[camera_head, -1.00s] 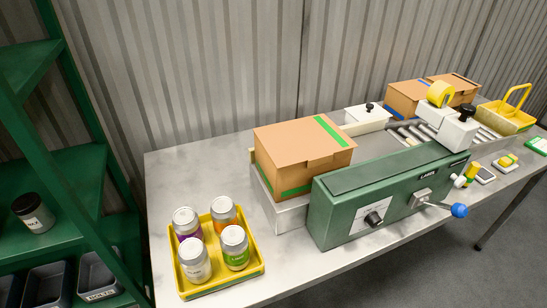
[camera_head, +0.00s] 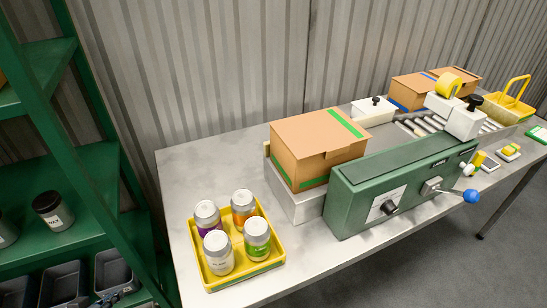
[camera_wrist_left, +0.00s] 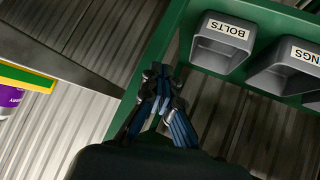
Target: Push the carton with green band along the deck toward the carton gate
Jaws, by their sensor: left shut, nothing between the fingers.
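The carton with the green band (camera_head: 308,158) is a brown closed box with green tape on its top and lower side. In the head view it sits at the near left end of the deck (camera_head: 296,204), behind the green machine housing. I cannot tell for sure which part is the carton gate. My left gripper (camera_wrist_left: 160,84) is shut and empty in the left wrist view, in front of the shelf bins. Only its dark tip shows low at the left in the head view (camera_head: 112,298), far from the carton. My right gripper is not in view.
A yellow tray (camera_head: 247,281) with several cans stands at the table's front left. A green shelf (camera_head: 98,180) with jars and bins is at the left. Rollers, a tape head (camera_head: 447,84) and a blue-banded carton (camera_head: 408,93) lie farther right. The table's back left is clear.

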